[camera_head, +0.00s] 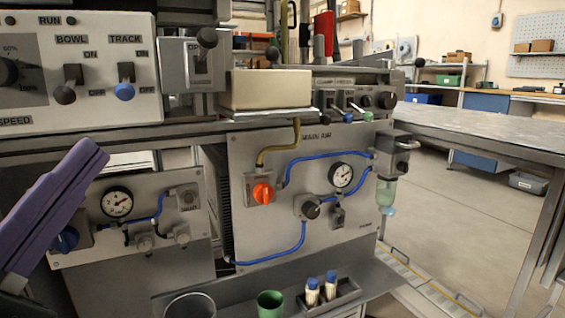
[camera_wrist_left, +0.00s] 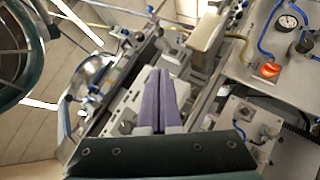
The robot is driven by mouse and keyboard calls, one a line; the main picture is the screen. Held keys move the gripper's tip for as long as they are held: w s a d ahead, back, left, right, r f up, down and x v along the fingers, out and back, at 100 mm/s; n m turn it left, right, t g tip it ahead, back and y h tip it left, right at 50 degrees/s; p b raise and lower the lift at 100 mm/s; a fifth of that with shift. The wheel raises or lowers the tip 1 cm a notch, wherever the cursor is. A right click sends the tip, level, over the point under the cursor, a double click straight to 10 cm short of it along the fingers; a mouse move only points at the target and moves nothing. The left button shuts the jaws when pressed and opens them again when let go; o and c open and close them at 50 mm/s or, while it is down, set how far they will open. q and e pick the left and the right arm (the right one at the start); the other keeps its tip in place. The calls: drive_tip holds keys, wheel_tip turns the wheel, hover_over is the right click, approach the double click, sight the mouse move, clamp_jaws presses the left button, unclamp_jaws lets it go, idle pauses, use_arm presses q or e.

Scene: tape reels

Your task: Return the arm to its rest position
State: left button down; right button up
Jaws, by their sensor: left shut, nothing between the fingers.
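My left gripper (camera_head: 97,152) comes in at the left edge of the head view, its purple finger pointing up and to the right in front of the machine. In the left wrist view the two purple fingers (camera_wrist_left: 160,72) lie side by side, shut, with nothing between them. The gripper looks apart from the panels, though its exact distance from them is hard to tell. My right gripper is in neither view.
A control box (camera_head: 88,62) with switches is at upper left. The main air panel (camera_head: 240,170) carries an orange knob (camera_head: 262,194), blue hoses and a gauge (camera_head: 341,175). Below are a green cup (camera_head: 270,304) and a small bottle tray (camera_head: 345,298). Open floor (camera_head: 460,215) lies right.

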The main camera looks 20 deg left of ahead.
use_arm(q)
drive_tip(key=w+d+r+m+g+h+p, duration=0.3)
drive_tip(key=d+r+m+g+h+p, duration=0.55)
drive_tip(key=m+p, duration=1.25)
drive_tip(key=s+a+r+m+g+y+p, duration=0.25)
drive_tip(key=s+r+g+y+p, duration=0.35)
drive_tip(key=s+r+g+p, duration=0.85)
wheel_tip(320, 180, up, 31)
drive_tip(key=w+m+t+p, duration=0.1)
drive_tip(key=w+t+p, duration=0.1)
drive_tip(key=p, duration=3.8)
drive_tip(key=shift+w+d+r, duration=0.15)
drive_tip(key=shift+w+d, duration=0.1)
drive_tip(key=shift+w, duration=0.1)
